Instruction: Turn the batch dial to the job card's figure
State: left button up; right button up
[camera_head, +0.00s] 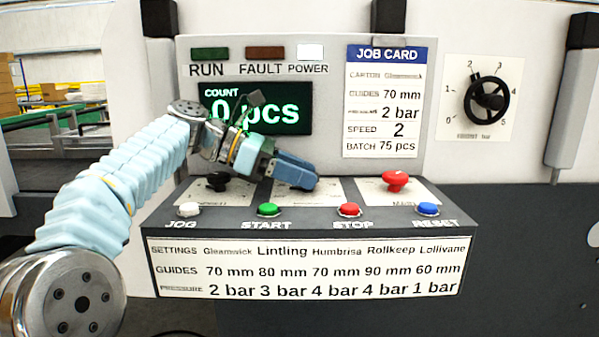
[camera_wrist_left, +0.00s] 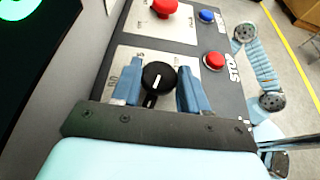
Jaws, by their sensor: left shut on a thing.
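My left gripper (camera_head: 300,180) reaches over the middle plate (camera_head: 328,192) of the control console. In the left wrist view its two blue fingers (camera_wrist_left: 158,88) stand on either side of a black dial (camera_wrist_left: 158,77) and are shut on it. A white pointer line shows on the dial's top; the plate's scale is too small and blurred to read. In the head view the gripper hides this dial. The job card (camera_head: 383,103) reads batch 75 pcs, guides 70 mm, 2 bar and speed 2. The green display (camera_head: 256,109) reads 0 pcs, partly covered by my wrist.
Another black knob (camera_head: 215,183) and a red main knob (camera_head: 395,181) flank the middle plate. JOG, START (camera_head: 268,209), STOP (camera_head: 349,209) and RESET (camera_head: 428,208) buttons line the console's front. A black pressure handwheel (camera_head: 487,97) is at right.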

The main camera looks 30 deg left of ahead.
dwell(0.3)
pick_arm(q)
jog(key=o, duration=0.9)
jog(key=shift+o, duration=0.2)
jog(key=v, duration=1.1)
jog(key=shift+w+a, duration=0.1)
jog(key=shift+a, duration=0.35)
jog(key=shift+v, duration=1.1)
